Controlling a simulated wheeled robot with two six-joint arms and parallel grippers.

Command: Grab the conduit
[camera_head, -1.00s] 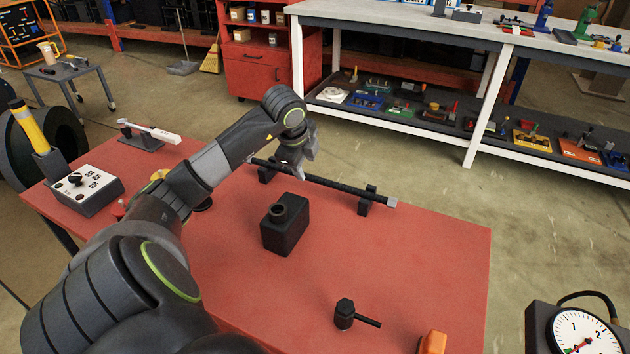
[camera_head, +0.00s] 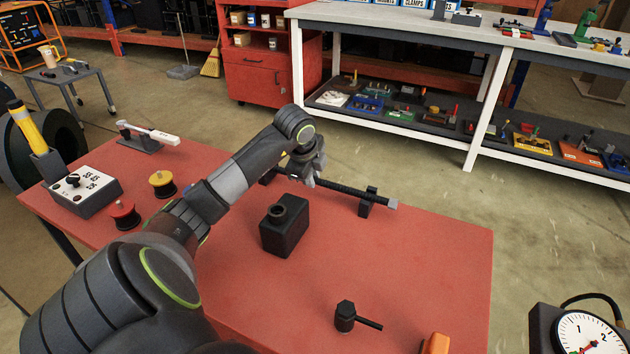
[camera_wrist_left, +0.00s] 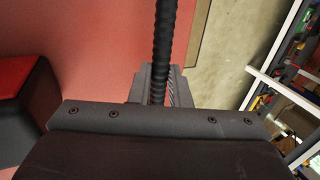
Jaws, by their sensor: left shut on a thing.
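The conduit (camera_head: 345,190) is a long black ribbed rod with a grey end, lying across black supports near the far edge of the red table. My left gripper (camera_head: 308,174) is at the rod, between the supports, and is shut on it. In the left wrist view the conduit (camera_wrist_left: 165,40) runs straight out from between the fingers (camera_wrist_left: 157,85). The gripper and forearm hide part of the rod in the head view. My right gripper is not in view.
A black box with a round neck (camera_head: 285,228) stands just in front of the rod. A black hammer-like part (camera_head: 347,316), red and yellow spools (camera_head: 162,184) and a switch box (camera_head: 88,192) are on the red table (camera_head: 430,255). Its right side is mostly clear.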

